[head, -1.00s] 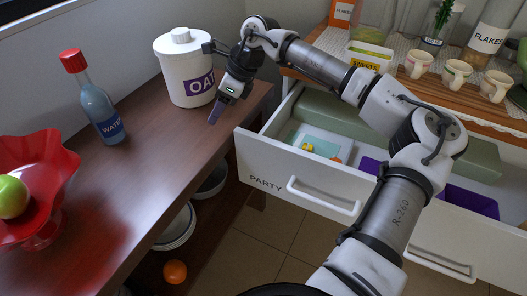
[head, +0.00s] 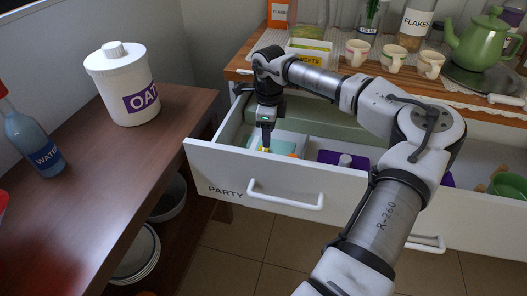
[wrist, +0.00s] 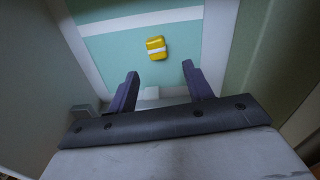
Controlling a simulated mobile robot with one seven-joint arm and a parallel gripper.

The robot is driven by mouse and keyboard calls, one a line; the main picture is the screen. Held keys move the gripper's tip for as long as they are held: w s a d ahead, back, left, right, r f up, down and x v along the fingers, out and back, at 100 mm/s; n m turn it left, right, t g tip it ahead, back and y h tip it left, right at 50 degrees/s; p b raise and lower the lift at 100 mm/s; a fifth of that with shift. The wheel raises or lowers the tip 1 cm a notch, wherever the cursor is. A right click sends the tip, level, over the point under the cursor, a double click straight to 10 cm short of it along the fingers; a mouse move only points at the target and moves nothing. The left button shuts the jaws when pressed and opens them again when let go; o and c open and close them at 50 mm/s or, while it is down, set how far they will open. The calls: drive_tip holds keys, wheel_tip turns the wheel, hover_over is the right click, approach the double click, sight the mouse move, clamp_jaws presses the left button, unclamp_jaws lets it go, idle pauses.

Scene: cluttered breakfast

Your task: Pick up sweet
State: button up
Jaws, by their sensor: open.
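A small yellow sweet with a white band (wrist: 157,48) lies on the teal and white bottom of a tray or box (wrist: 115,47) in the open PARTY drawer. The sweet is beyond the fingertips, roughly in line with the gap. The head view mostly hides the sweet.
The drawer front (head: 275,180) and its walls stand close around my gripper. A purple item (head: 328,156) lies to the right in the drawer. A SWEETS box (head: 308,55) and cups (head: 394,57) stand on the counter above. The oats jar (head: 123,85) is on the left table.

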wheel_tip(320, 180, down, 5)
drive_tip(key=shift+s+f, duration=0.15)
drive_tip(key=shift+f, duration=0.05)
drive_tip(key=c, duration=1.1)
